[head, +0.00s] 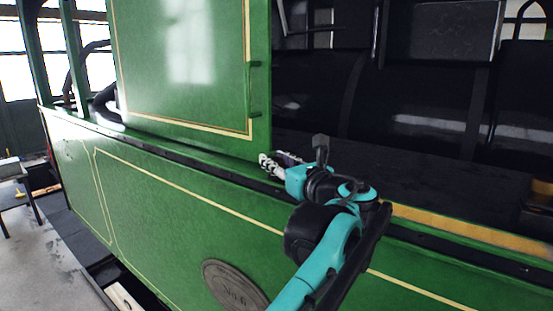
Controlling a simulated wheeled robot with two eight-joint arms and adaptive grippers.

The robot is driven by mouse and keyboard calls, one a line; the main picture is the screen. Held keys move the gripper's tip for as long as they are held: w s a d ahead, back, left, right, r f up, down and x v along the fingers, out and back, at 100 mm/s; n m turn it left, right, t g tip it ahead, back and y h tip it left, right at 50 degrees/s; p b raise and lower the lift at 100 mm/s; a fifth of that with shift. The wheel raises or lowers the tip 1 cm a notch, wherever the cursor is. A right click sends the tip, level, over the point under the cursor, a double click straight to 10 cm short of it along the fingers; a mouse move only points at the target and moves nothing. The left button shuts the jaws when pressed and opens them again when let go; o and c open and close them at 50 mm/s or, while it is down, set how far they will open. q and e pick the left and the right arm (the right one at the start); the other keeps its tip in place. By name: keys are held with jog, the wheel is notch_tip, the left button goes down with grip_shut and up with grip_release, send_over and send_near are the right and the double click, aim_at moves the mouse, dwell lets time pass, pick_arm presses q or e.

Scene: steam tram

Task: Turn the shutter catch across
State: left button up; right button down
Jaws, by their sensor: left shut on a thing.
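The green shutter panel (190,70) with cream lining stands upright on the tram's side, and its right edge ends beside the dark opening. A green handle (254,90) is on that right edge. My left gripper (268,162), on a teal and black arm, is at the panel's lower right corner, by the sill. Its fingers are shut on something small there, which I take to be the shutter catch. The fingers hide the catch, so I cannot tell which way it lies. My right gripper is not in view.
The green lower side (170,195) of the tram, with an oval number plate (235,285), runs below the dark sill. Dark boiler work (420,100) fills the opening at right. A small table (12,172) stands at far left, with bare floor in front.

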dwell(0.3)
pick_arm(q)
jog(key=o, duration=1)
jog(key=shift+o, duration=0.9)
jog(key=shift+w, duration=0.15)
jog(key=v, duration=1.2)
jog(key=shift+f, duration=0.1)
